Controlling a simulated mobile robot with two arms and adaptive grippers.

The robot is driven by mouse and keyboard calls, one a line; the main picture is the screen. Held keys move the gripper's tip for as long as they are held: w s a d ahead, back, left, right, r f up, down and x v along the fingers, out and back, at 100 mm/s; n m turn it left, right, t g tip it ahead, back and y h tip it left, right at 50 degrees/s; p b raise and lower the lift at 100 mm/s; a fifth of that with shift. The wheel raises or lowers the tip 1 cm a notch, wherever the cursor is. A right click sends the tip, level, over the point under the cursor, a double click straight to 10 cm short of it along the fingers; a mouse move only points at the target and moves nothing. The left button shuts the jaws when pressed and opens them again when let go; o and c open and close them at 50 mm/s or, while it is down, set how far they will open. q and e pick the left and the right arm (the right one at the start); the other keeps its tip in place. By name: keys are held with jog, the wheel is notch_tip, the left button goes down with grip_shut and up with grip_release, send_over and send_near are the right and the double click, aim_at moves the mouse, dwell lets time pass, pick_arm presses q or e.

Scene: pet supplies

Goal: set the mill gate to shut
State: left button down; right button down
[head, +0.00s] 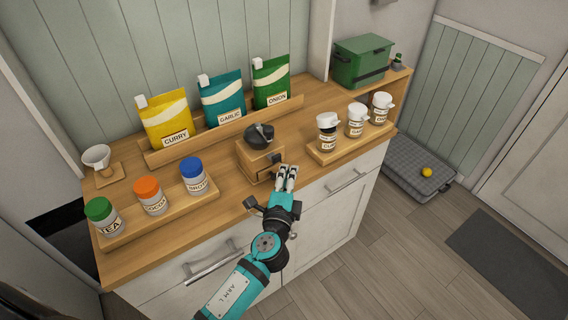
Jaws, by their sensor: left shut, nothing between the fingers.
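The mill (247,159) stands on the wooden counter, a small wooden box with a black bowl and a crank on top. A dark part shows at its front right side, close to my fingers. I cannot tell clearly which part is the gate or how it is set. My left gripper (288,177) is just in front and to the right of the mill, its fingers together and empty. I cannot tell whether the fingertips touch the mill. My right gripper is not in view.
Jars with green, orange and blue lids (152,196) stand on a left riser. Curry, garlic and onion bags (222,99) stand behind. White-lidded jars (356,121) stand right. A green box (362,62) sits at the back right. A funnel (97,157) stands far left.

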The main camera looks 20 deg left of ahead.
aim_at(277, 161)
pick_arm(q)
jog(key=shift+w+a, duration=0.6)
jog(key=shift+a, duration=0.25)
jog(key=w+a, duration=0.2)
jog(key=shift+a, duration=0.35)
